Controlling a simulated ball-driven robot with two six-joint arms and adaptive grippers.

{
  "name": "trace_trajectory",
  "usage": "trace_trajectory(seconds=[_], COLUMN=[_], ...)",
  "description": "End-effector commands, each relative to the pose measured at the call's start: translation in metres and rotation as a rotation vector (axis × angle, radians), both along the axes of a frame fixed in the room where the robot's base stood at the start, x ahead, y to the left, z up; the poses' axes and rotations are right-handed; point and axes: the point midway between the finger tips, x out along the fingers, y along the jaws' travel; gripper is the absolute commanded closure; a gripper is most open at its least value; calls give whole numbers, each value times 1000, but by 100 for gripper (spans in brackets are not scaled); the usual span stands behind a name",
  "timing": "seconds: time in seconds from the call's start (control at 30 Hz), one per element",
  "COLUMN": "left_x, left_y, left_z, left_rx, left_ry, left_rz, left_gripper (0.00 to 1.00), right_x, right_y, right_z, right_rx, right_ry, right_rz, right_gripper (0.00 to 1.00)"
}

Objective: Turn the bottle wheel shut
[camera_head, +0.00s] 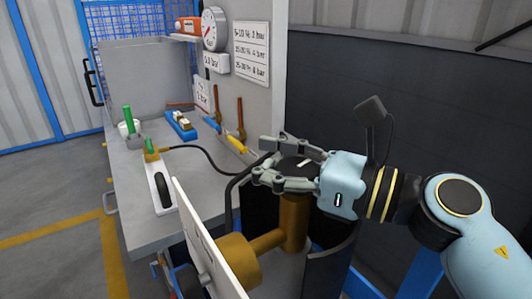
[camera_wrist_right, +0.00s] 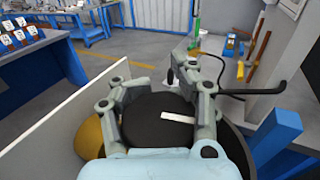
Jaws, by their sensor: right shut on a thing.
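The bottle wheel (camera_head: 292,164) is a dark round knob with a white mark on top, above an upright brass valve body (camera_head: 295,222). In the right wrist view the wheel (camera_wrist_right: 150,128) fills the space between the fingers, its white mark lying crosswise near the right finger. My right gripper (camera_head: 264,158) is shut on the wheel, one finger on each side; it also shows in the right wrist view (camera_wrist_right: 160,80). The fingers hide part of the wheel's rim. My left gripper is not in view.
A brass side fitting (camera_head: 238,262) joins the valve body behind a white upright panel (camera_head: 205,240). A dark curved shell (camera_head: 333,262) stands around the valve. A grey bench (camera_head: 150,225) with tools is at left, below a round gauge (camera_head: 213,29). A black hose (camera_head: 200,150) crosses the bench.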

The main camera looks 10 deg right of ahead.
Motion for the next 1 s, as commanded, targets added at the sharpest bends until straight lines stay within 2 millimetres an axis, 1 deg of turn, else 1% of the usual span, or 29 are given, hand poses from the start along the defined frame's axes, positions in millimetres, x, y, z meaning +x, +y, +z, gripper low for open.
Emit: trace_trajectory(seconds=[0.03, 0.1, 0.33, 0.53, 0.93, 0.97, 1.0], left_x=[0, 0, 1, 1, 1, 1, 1], left_y=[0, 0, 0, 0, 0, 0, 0], left_z=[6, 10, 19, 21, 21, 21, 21], left_rx=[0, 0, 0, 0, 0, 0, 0], left_ry=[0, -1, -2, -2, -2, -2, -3], left_rz=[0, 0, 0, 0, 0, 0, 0], left_gripper=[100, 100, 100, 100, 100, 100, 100], right_x=[0, 1, 4, 5, 5, 5, 5], right_y=[0, -2, -5, -6, -7, -7, -6], right_z=[3, 3, 1, 0, 0, 0, -1], right_rx=[4, 3, 2, 1, 1, 1, 1], right_ry=[3, 2, 2, 0, 1, 1, 1], right_rz=[-32, -75, -174, -210, -215, -215, -215], right_gripper=[100, 100, 100, 100, 100, 75, 70])
